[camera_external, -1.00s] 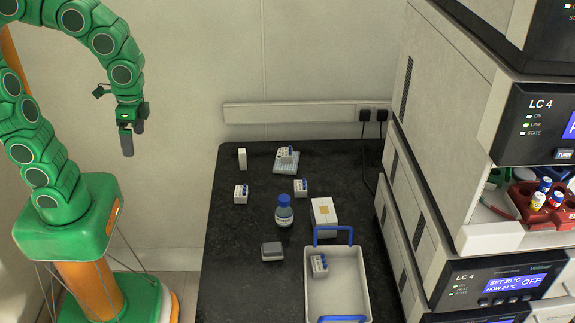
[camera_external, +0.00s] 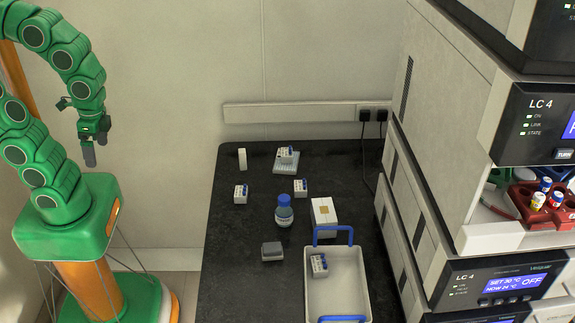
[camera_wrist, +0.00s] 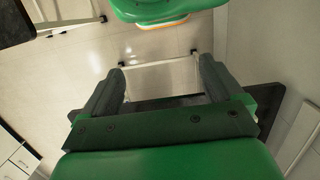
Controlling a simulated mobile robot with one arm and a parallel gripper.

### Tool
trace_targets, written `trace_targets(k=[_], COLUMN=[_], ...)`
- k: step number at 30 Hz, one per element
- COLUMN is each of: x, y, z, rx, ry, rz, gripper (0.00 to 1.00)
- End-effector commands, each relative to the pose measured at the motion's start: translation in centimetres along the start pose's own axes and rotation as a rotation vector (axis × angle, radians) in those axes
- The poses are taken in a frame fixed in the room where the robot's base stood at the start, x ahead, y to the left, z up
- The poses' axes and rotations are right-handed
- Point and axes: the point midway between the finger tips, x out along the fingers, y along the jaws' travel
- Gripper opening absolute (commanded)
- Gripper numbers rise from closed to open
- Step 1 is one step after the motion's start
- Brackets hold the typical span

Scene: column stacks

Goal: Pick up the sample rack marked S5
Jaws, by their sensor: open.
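Small white sample racks with blue parts stand on the dark bench: one at the left (camera_external: 240,194), one near the middle (camera_external: 301,188), one on a pale grey block (camera_external: 284,168) at the back (camera_external: 287,155), and one inside the white tray (camera_external: 319,265). Their markings are too small to read, so I cannot tell which is S5. My gripper (camera_external: 89,155) hangs in the air left of the bench, well away from the racks, fingers pointing down. In the wrist view my gripper (camera_wrist: 160,72) is open and empty, with floor and dark surfaces beyond and no rack visible.
A blue-capped bottle (camera_external: 284,212), a white box (camera_external: 324,214), a grey block (camera_external: 272,251) and a small white upright block (camera_external: 242,158) stand on the bench (camera_external: 235,280). The white tray (camera_external: 338,298) has raised blue handles. Tall instruments (camera_external: 440,140) border the right side.

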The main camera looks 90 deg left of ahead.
Motion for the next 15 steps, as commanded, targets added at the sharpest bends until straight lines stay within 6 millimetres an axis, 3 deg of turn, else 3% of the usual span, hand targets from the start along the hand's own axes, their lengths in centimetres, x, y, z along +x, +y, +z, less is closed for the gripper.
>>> trace_targets(k=[4,7,15], x=[0.1,0.3,1.2], y=[-0.2,-0.8,-5.3], z=[-0.4,-1.9,-10.0], rx=[0.005,0.023,0.162], ry=[0.005,0.026,0.154], rz=[-0.004,-0.018,-0.141], gripper=[0.94,0.94,0.94])
